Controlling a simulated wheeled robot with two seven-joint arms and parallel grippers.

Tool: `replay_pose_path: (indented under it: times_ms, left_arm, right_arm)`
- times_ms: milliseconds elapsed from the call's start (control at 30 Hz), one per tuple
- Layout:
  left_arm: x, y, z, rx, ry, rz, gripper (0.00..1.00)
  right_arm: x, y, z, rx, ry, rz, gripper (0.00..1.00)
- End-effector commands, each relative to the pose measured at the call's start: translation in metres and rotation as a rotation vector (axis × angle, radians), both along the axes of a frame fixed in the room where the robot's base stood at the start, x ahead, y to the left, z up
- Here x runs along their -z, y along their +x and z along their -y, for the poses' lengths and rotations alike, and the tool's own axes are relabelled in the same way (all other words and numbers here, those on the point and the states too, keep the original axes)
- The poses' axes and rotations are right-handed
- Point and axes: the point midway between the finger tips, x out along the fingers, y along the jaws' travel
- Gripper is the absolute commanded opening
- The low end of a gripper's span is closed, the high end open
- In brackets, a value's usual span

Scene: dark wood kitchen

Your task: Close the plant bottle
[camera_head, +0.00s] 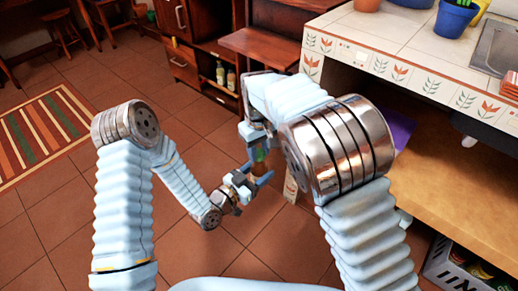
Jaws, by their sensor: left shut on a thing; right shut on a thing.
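The small bottle (258,170) is at the middle of the head view, held in the air over the tiled floor. Its lower part looks brownish, and a green part (260,155) shows at its upper end. My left gripper (257,178) reaches it from the lower left and is shut on its body. My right gripper (260,150) comes down from above and is shut at the green upper end. The fingers hide much of the bottle. The cap itself is too small and covered to make out, and I cannot tell how it sits on the neck.
A tiled counter (395,40) with plant pots (455,18) and a sink stands at the upper right, above a wooden shelf (450,185). A crate (455,270) is at the lower right. A cabinet holding two bottles (231,79) stands behind.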

Motion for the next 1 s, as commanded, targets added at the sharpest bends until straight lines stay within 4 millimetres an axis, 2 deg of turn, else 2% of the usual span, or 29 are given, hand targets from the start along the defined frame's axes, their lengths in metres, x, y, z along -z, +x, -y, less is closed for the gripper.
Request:
replay_pose_path:
  times_ms: [200,300,400,567,600,733,1000]
  left_arm:
    - [-0.0001,-0.0003,0.0003,0.001,0.000,0.000,0.00]
    - [-0.0001,-0.0003,0.0003,0.001,0.000,0.000,0.00]
    - [-0.0001,-0.0003,0.0003,0.001,0.000,0.000,0.00]
    - [-0.0001,-0.0003,0.0004,0.001,0.000,0.000,0.00]
    - [-0.0002,-0.0002,0.0004,0.001,0.000,0.000,0.00]
    - [-0.0002,-0.0002,0.0004,0.001,0.000,0.000,0.00]
    - [-0.0002,-0.0001,0.0003,0.001,0.000,0.000,0.00]
  right_arm:
    - [0.0006,0.0003,0.0000,0.653,0.000,0.001,0.00]
    - [0.0009,0.0002,0.0000,0.931,0.000,0.002,0.00]
    - [0.0009,0.0001,-0.0002,1.139,0.001,0.002,0.00]
    - [0.0008,0.0002,-0.0003,1.156,0.003,0.001,0.00]
    - [0.0007,0.0002,-0.0003,1.156,0.003,0.001,0.41]
    - [0.0008,0.0001,-0.0002,1.154,0.002,0.001,0.61]
    - [0.0002,0.0001,-0.0001,1.153,0.002,0.001,0.62]
